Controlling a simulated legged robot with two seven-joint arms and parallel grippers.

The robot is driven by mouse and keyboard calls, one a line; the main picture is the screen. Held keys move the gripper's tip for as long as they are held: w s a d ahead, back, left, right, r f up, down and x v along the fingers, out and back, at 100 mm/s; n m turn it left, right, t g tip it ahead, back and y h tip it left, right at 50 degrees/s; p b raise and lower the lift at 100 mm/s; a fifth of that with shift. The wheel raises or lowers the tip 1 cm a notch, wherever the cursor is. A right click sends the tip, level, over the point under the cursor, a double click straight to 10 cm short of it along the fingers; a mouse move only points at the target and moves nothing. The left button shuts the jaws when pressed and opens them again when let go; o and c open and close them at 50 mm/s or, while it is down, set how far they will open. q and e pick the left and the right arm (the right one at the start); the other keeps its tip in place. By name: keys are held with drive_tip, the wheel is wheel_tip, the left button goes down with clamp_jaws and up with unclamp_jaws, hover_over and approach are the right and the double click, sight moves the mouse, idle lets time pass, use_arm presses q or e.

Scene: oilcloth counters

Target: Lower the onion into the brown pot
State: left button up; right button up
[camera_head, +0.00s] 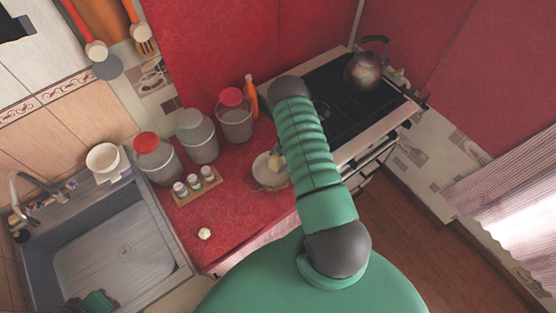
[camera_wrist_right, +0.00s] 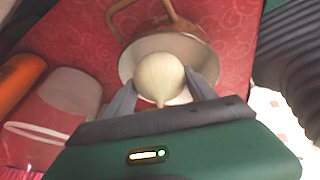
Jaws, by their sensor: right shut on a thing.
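My right gripper (camera_wrist_right: 162,90) is shut on a pale, round onion (camera_wrist_right: 160,75), with one grey finger on each side of it. The brown pot (camera_wrist_right: 127,65), with a whitish inside, lies behind the onion in the right wrist view, and the onion overlaps its opening. How high the onion is above the pot floor, I cannot tell. In the head view the pot (camera_head: 258,178) stands on the red counter, partly hidden by my green right arm and the right gripper (camera_head: 277,160). My left gripper is not clearly in view.
Lidded jars (camera_head: 198,140) and a small rack of shakers (camera_head: 197,186) stand left of the pot. An orange bottle (camera_head: 251,97) is behind it. A small whitish item (camera_head: 204,234) lies on the counter front. The stove (camera_head: 345,100) is right, the sink (camera_head: 120,255) left.

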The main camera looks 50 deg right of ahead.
sight(278, 168)
drive_tip(key=shift+f+b, duration=2.1)
drive_tip(key=shift+f, duration=0.6)
idle(1.3)
drive_tip(key=o, duration=1.6)
